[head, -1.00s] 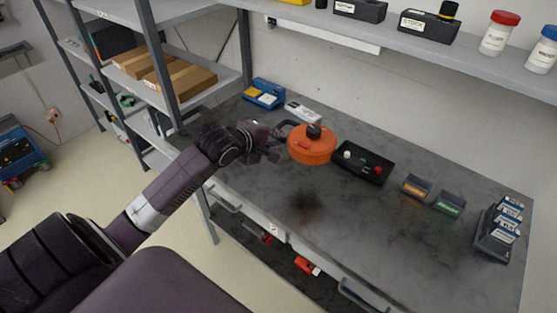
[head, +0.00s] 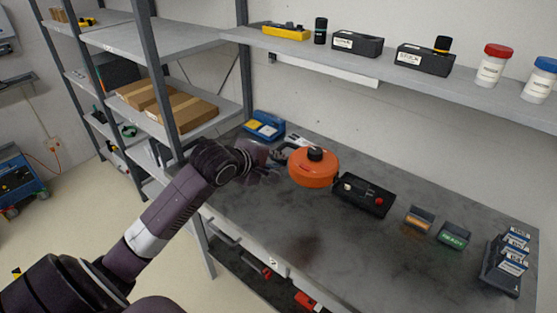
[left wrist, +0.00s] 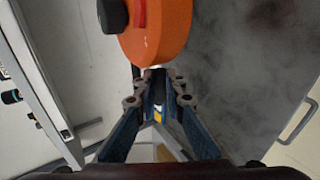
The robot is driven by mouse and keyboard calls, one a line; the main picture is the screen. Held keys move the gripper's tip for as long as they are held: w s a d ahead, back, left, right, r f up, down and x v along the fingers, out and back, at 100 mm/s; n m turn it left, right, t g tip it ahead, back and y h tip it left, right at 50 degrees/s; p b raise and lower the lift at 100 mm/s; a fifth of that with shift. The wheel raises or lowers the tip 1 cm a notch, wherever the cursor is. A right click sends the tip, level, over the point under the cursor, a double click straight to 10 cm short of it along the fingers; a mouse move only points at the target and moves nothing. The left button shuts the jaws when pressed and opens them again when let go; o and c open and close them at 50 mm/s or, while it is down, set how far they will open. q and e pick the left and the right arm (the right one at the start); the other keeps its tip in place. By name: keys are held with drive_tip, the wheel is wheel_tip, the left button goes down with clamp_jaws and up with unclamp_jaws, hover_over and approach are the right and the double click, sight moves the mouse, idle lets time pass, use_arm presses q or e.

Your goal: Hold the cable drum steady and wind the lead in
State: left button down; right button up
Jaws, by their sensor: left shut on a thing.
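The cable drum (head: 313,170) is orange with a black knob on top and sits on the dark workbench. In the left wrist view, the fingers (left wrist: 157,84) are close together at the edge of the orange drum (left wrist: 160,32). The held part of the drum is mostly hidden between the fingers. I cannot make out the lead. My right gripper is in neither view.
A black tray (head: 364,195) with small parts stands just right of the drum. Two small bins (head: 454,235) and a dark rack (head: 503,263) stand further right. A blue case (head: 264,125) is behind my arm. A shelf (head: 390,75) overhangs the bench's back. The bench front is clear.

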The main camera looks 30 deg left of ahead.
sight(278, 217)
use_arm(q)
drive_tip(key=shift+f+b, duration=3.45)
drive_tip(key=shift+f, duration=5.85)
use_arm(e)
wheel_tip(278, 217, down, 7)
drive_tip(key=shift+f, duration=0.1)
use_arm(q)
drive_tip(key=shift+s+f, duration=0.1)
drive_tip(key=shift+f, duration=0.1)
drive_tip(key=shift+r, duration=0.15)
